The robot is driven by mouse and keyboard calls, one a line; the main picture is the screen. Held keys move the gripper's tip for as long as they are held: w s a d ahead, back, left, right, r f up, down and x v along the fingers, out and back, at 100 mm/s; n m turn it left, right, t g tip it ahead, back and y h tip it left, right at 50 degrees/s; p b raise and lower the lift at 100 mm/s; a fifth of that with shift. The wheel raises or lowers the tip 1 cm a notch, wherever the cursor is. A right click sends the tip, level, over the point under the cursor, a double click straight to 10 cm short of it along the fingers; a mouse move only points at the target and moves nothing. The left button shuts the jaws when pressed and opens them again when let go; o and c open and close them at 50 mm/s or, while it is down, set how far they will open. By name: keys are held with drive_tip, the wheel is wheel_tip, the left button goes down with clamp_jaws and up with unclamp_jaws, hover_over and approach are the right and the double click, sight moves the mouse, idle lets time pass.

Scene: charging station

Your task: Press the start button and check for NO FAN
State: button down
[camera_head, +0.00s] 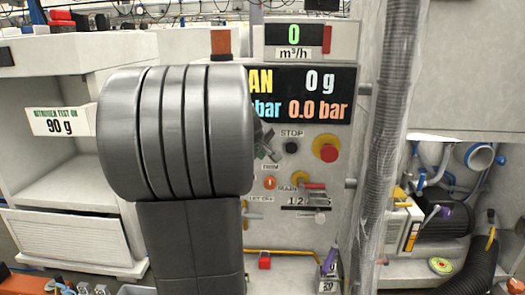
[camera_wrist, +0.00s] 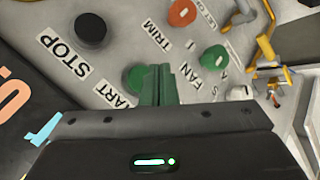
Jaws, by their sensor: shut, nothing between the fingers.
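The green start button (camera_wrist: 134,78) shows in the wrist view, partly covered by my gripper's fingers; its label reads "ART". My gripper (camera_wrist: 158,68) is shut and empty, with its tips beside and over the button's edge. I cannot tell whether they touch it. In the head view my gripper (camera_head: 265,142) is at the panel, left of the black stop button (camera_head: 291,147), and the start button is hidden behind my arm. The display (camera_head: 340,108) shows a yellow "AN", its left part covered by my arm, then "0 g", "bar" and "0.0 bar".
A red emergency knob (camera_head: 327,148) on yellow stands right of the stop button. The wrist view shows an orange trim button (camera_wrist: 182,12) and a green fan knob (camera_wrist: 215,57) close to the fingers. A ribbed hose (camera_head: 390,130) runs down the panel's right side.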

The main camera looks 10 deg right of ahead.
drive_tip(key=s, duration=0.1)
drive_tip(key=s+a, duration=0.1)
drive_tip(key=s, duration=0.1)
drive_tip(key=shift+b, duration=0.35)
drive_tip(key=shift+w+d, duration=0.1)
drive_tip(key=shift+w, duration=0.05)
drive_tip(key=shift+s+a+b, duration=0.2)
drive_tip(key=shift+s+a, duration=0.1)
drive_tip(key=shift+s, duration=0.7)
drive_tip(key=shift+s+a+b, duration=0.2)
drive_tip(key=shift+s+a, duration=0.05)
drive_tip(key=shift+s, duration=0.7)
